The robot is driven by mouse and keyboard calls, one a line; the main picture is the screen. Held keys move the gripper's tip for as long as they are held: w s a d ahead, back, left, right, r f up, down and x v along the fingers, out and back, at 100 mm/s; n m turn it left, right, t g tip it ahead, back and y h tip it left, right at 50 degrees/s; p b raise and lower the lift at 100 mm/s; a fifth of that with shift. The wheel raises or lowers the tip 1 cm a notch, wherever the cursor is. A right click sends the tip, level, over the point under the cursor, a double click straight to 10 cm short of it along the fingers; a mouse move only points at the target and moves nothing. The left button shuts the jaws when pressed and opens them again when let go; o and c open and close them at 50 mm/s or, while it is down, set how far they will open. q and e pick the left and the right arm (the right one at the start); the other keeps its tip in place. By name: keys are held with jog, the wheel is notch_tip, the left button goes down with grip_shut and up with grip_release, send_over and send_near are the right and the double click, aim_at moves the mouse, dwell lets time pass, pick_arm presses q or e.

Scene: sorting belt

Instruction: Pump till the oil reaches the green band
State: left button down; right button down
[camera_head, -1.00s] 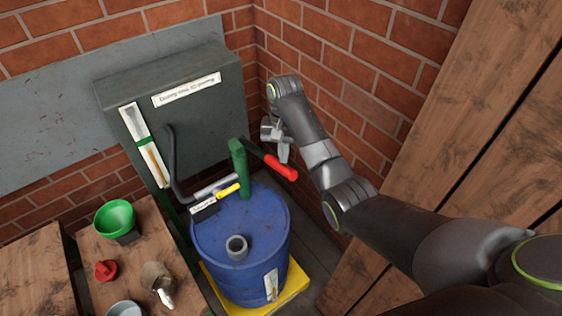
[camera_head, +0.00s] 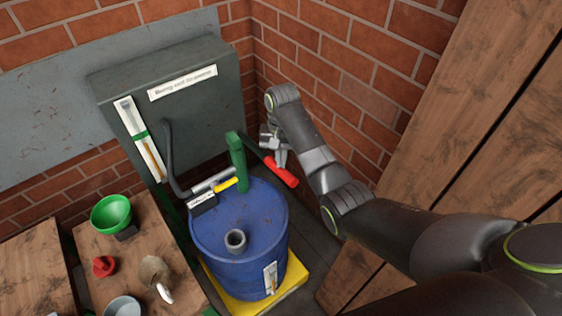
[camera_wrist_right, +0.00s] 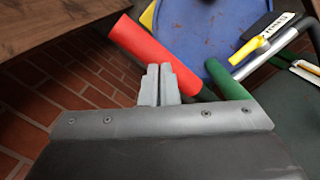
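The blue drum (camera_head: 262,207) carries a green hand pump (camera_head: 238,162) with a dark lever ending in a red handle (camera_head: 283,174). My right gripper (camera_head: 280,160) is at the red handle, its fingertips close together. In the right wrist view the fingers (camera_wrist_right: 158,85) overlap the lower part of the red handle (camera_wrist_right: 152,45); I cannot tell whether they touch it. The white gauge strip (camera_head: 126,108) on the grey cabinet has a green band (camera_head: 141,136). An amber column (camera_head: 153,160) shows below it; its exact top is too small to tell. My left gripper is out of view.
The drum stands on a yellow base (camera_head: 292,287). A dark hose (camera_head: 168,150) runs beside the grey cabinet (camera_head: 205,110). A wooden table (camera_head: 140,238) at left holds a green funnel (camera_head: 111,213), a red object (camera_head: 104,266) and a scoop (camera_head: 157,275). Brick walls close the corner.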

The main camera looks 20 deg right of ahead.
jog(key=shift+w+f, duration=0.1)
jog(key=shift+f, duration=0.35)
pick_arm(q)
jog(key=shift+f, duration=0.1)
